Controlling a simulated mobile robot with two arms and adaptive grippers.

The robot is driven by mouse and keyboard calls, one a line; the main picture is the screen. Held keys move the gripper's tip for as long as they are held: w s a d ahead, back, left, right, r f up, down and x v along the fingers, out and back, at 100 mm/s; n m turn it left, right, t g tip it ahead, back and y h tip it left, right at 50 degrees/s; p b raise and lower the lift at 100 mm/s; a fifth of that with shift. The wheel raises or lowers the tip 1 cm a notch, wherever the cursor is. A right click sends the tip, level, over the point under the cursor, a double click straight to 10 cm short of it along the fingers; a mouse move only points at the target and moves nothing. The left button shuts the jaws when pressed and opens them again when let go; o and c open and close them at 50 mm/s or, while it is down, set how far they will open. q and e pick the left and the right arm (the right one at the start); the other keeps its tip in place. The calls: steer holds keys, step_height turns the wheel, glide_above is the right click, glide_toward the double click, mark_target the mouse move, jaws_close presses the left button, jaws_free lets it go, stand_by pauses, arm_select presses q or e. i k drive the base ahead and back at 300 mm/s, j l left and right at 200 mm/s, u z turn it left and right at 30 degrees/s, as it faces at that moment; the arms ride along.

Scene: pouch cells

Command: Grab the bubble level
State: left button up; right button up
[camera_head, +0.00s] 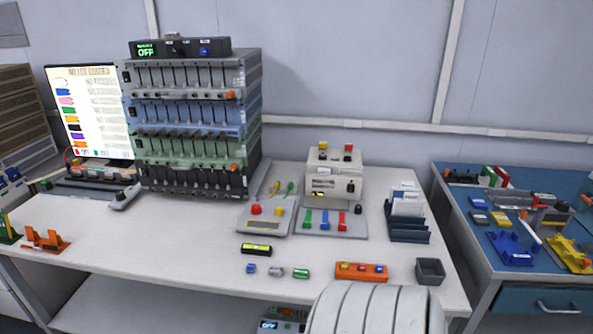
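The bubble level (256,249) is a small dark bar with a yellow-green vial on top. It lies flat on the white table (170,250), near the middle of the front half. Nothing touches or covers it. Neither of my grippers shows in the head view.
Small blue, grey and green cylinders (276,272) lie just in front of the level. An orange block (361,272) and a dark grey bin (430,271) stand to the right. A panel with red and yellow buttons (266,219) sits behind it. The table left of the level is clear.

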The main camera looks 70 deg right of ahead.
mark_target(253, 250)
steer(key=z, duration=1.85)
